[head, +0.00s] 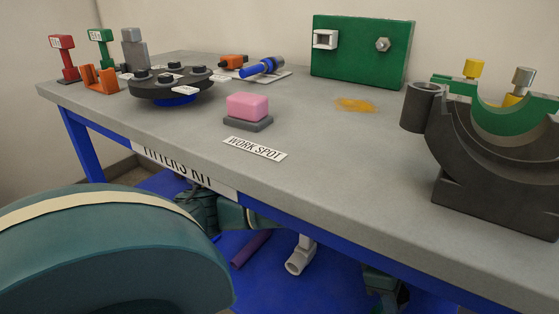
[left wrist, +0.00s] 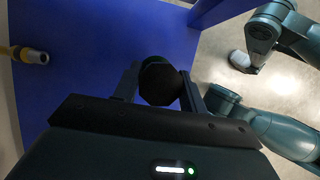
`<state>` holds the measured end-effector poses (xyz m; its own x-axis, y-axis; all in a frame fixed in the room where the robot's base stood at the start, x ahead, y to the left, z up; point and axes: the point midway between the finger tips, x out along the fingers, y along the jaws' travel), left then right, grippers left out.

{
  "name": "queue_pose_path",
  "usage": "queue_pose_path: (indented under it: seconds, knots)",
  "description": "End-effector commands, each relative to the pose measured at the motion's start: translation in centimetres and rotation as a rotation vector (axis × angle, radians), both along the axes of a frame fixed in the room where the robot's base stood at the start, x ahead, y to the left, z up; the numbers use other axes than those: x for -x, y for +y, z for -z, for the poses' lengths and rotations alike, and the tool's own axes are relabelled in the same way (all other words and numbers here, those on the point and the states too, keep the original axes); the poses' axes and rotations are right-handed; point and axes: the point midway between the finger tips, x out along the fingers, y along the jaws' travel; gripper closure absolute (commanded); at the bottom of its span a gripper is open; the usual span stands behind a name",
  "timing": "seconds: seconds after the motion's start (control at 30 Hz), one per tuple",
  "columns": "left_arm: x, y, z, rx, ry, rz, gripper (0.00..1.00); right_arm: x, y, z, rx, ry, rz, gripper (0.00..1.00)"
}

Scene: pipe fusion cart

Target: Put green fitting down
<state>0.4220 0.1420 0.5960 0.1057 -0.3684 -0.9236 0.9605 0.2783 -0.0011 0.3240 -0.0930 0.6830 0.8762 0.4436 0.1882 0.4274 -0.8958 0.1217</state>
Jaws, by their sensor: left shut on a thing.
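My left gripper (left wrist: 160,84) is shut on a dark, almost black rounded piece (left wrist: 160,82) in the left wrist view. In the head view, the left gripper is hidden; teal parts of my arms show at lower left and under the table edge. An arm of mine stands at the upper right of the left wrist view, but its jaws are unclear.
The grey table (head: 330,140) carries a black round stand (head: 170,92), a pink block (head: 247,106) on a grey base, a "WORK SPOT" label (head: 255,148), a green board (head: 360,50) and a dark cradle (head: 500,190). A white pipe piece (head: 300,255) is below. Table around the label is clear.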

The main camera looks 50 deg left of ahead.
Motion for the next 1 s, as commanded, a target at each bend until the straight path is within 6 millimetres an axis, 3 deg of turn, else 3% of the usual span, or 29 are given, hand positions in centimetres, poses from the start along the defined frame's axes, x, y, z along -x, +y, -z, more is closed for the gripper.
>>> queue_pose_path:
  seconds: [0.33,0.87,1.0]
  knots:
    - [0.0,0.0,0.8,0.001,0.002,0.001,0.98,0.0,0.0,0.2,-0.005,0.000,-0.002,0.33]
    - [0.1,0.0,8.3,0.001,0.003,0.000,0.98,0.0,0.5,0.8,-0.074,0.003,-0.033,0.33]
    - [0.0,0.0,10.1,0.001,0.001,0.000,0.98,-0.4,0.4,-0.8,-0.070,-0.083,-0.044,0.33]
